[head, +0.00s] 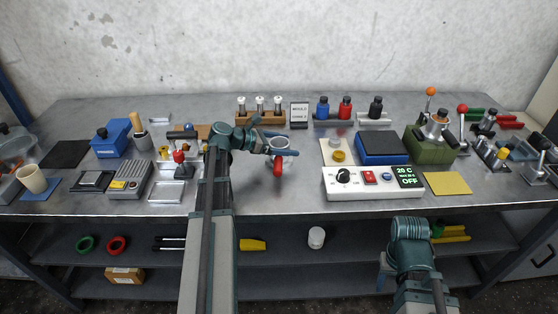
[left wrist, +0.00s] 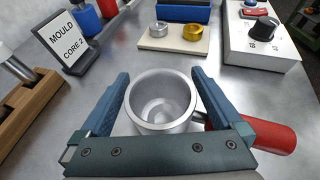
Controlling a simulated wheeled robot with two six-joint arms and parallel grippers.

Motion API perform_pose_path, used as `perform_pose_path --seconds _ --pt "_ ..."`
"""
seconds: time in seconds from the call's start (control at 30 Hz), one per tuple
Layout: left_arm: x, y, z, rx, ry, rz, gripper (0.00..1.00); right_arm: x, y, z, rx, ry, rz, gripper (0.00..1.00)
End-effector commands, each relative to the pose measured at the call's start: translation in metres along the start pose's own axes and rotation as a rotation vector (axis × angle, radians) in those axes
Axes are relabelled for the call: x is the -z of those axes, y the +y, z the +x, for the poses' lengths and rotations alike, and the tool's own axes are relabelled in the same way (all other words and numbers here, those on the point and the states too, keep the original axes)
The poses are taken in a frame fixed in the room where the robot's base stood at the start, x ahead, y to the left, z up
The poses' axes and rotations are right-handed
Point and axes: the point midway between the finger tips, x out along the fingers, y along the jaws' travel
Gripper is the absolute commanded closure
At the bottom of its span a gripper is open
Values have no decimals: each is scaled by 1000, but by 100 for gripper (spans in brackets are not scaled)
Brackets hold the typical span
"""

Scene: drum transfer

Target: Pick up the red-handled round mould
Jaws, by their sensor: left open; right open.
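The round mould (left wrist: 160,100) is a silvery open cup with a red handle (left wrist: 268,134) sticking out to the right in the left wrist view. In the head view the mould (head: 279,143) stands on the metal bench, its red handle (head: 278,166) pointing toward the front edge. My left gripper (head: 280,141) is open, with its blue fingers (left wrist: 160,88) on either side of the cup. I cannot tell whether the fingers touch its wall. My right gripper (head: 388,268) hangs low in front of the bench, away from the mould, its fingers mostly hidden.
A wooden rack (head: 260,117) and a mould sign (head: 299,115) stand behind the mould. To the right are a beige plate (head: 327,157) with a silver and a gold ring and a white control box (head: 350,195).

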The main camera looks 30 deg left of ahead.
Motion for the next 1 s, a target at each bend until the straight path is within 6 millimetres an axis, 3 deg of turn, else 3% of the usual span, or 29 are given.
perform_pose_path --seconds 0.1,0.67,1.0 --pt "-1 0 -1 0 0 0 0 0 0 -1 0 0 0 50" --pt "0 0 -1 0 0 0 100 0 0 -1 0 0 0 50" --pt "-1 0 -1 0 -2 -1 100 0 0 -1 0 0 0 50"
